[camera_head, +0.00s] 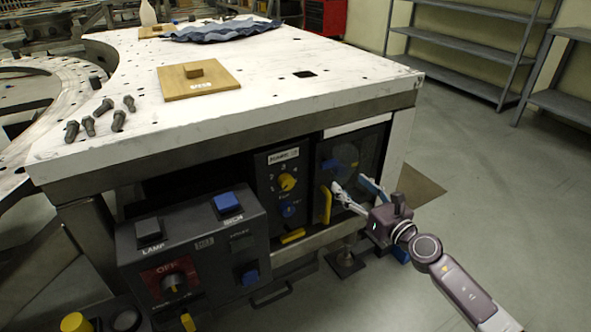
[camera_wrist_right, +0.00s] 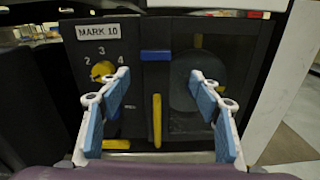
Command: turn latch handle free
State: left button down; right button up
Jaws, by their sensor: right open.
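A yellow upright bar, which looks like the latch handle (camera_head: 326,205), is on the left side of a dark panel door (camera_head: 371,150) under the table's edge. In the right wrist view the yellow handle (camera_wrist_right: 157,120) hangs vertically between my finger pads, farther off than they are. A blue block (camera_wrist_right: 155,55) sits above it, and a round window (camera_wrist_right: 192,85) is to its right. My right gripper (camera_head: 351,187) is open and empty in front of the door; contact with the handle cannot be made out. My left gripper is not in view.
Left of the door is a dial panel (camera_head: 270,170) with a yellow knob (camera_head: 287,182). A control box (camera_head: 190,235) juts out farther left. The white table (camera_head: 270,110) overhangs above, holding a wooden plate (camera_head: 208,84) and bolts. The floor at right is open.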

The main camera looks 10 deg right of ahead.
aim_at(331, 165)
jog(key=shift+n, duration=0.5)
jog(key=x, duration=0.5)
jog(key=r+b+x, duration=0.1)
jog(key=x, duration=0.1)
jog(key=shift+a, duration=0.4)
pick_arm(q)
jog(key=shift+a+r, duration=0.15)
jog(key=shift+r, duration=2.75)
pick_arm(e)
jog(key=shift+w+a+r, duration=0.1)
jog(key=shift+w+a, duration=0.1)
jog(key=shift+w, duration=0.3)
jog(key=c, duration=1.2)
